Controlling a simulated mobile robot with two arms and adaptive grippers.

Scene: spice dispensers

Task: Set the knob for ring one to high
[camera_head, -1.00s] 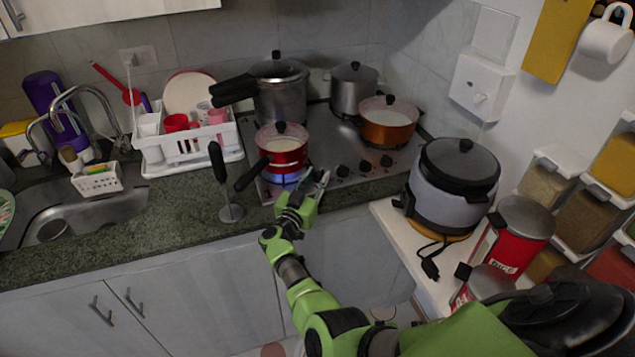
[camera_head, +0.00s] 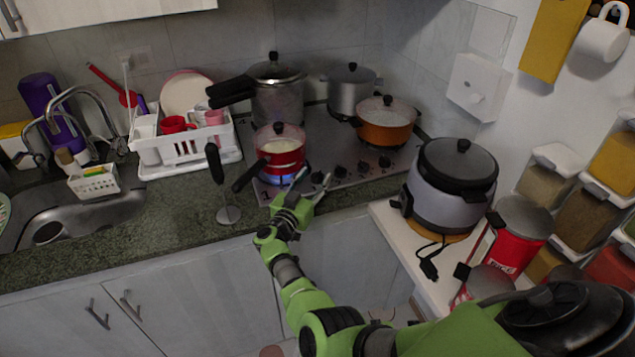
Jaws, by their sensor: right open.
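The stove (camera_head: 400,157) has a row of dark knobs along its front edge. The leftmost visible knob (camera_head: 317,177) shows between the fingertips of my right gripper (camera_head: 312,180). The gripper is open, its fingers spread to either side of that knob; I cannot tell whether they touch it. A marking that looks like "1" (camera_head: 265,194) shows at the stove's front left corner. The knob's exact setting is too small to read. My left gripper is not in view.
An orange pot (camera_head: 384,124) and two metal pots (camera_head: 277,95) (camera_head: 350,92) stand on the other rings. The red pot's dark handle (camera_head: 250,176) juts left over the counter. A rice cooker (camera_head: 451,185) stands at right.

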